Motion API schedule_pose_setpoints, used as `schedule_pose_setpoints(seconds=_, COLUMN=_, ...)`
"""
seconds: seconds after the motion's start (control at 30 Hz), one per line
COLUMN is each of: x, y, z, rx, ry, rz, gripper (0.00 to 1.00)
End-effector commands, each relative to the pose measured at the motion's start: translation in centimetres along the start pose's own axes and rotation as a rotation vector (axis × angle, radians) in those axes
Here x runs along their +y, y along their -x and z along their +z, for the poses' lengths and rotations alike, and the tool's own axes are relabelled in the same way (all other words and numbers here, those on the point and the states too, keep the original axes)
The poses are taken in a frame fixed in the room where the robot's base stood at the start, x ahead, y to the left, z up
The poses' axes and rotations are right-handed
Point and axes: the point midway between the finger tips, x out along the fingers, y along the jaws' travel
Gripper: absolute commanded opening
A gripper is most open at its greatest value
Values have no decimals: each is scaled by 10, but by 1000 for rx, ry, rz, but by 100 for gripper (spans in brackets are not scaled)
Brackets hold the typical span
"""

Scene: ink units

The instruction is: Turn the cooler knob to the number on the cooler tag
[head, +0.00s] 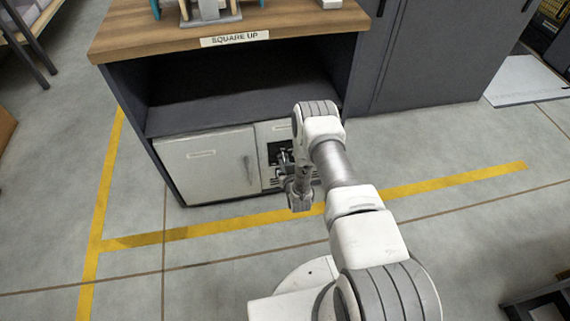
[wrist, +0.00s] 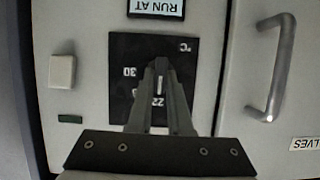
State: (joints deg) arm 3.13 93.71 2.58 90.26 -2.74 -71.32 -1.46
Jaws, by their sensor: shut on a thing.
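The cooler (head: 207,165) is a pale unit low under the wooden-topped bench, with a control panel beside its door. In the wrist view, upside down, a black dial plate (wrist: 122,55) shows °C, 30 and 22, with another number partly hidden. My gripper (wrist: 160,65) is over the plate, its fingers closed together on the knob, which they mostly hide. In the head view my gripper (head: 284,158) is at the panel. The cooler tag (wrist: 157,8), reading RUN AT, is cut off by the top edge; its number is not visible.
A door handle (wrist: 270,68) stands out beside the panel in the wrist view. A pale square button (wrist: 62,71) and a small green strip (wrist: 70,118) are on the other side. An open dark shelf (head: 235,95) lies above the cooler. Floor in front is clear.

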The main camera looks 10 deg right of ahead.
Motion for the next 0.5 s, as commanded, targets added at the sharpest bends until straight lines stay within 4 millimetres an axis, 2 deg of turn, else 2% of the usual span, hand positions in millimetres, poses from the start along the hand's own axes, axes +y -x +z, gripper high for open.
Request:
schedule_pose_setpoints(seconds=0.27, x=3, y=0, z=0, rx=1, ry=-135, rz=-52, gripper=0)
schedule_pose_setpoints(seconds=0.5, x=6, y=-1, z=0, rx=3, ry=-334, rz=-134, gripper=0)
